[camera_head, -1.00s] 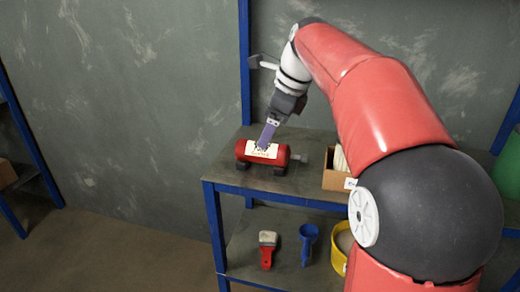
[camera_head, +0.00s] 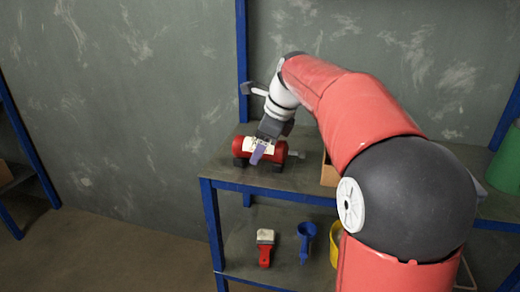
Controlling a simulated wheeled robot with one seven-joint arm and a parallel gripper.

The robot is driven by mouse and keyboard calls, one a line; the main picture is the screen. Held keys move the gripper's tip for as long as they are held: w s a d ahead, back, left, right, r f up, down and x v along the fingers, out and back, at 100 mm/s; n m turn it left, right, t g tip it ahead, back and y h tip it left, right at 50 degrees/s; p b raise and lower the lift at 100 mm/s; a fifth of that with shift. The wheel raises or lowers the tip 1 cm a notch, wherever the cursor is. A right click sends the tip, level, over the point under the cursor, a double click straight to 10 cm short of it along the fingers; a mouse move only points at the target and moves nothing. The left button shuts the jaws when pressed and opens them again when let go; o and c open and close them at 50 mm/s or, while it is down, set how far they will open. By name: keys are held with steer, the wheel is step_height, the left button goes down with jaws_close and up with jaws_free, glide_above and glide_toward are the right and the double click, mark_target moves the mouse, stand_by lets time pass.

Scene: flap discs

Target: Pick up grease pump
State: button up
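The red cylinder with a pale label and dark feet, which looks like the grease pump (camera_head: 240,148), lies on its side on the top shelf near the left corner. A grey fitting sticks out at its right end. My gripper (camera_head: 257,157) is down at the cylinder, its purple finger lying in front of the label and hiding part of it. Only one finger shows clearly. I cannot tell whether the fingers touch or grip the cylinder.
The grey top shelf (camera_head: 300,182) has blue posts and edges. A cardboard box (camera_head: 329,172) stands to the right, partly behind my arm. The lower shelf holds a red-handled brush (camera_head: 265,247), a blue funnel-like tool (camera_head: 307,238) and a yellow container (camera_head: 336,243). A green container (camera_head: 508,158) is at far right.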

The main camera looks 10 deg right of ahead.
jaws_close()
steer(key=shift+r, duration=0.1)
steer(key=shift+r, duration=0.1)
step_height(320, 180, up, 20)
steer(key=p, duration=0.3)
steer(key=shift+p, duration=0.3)
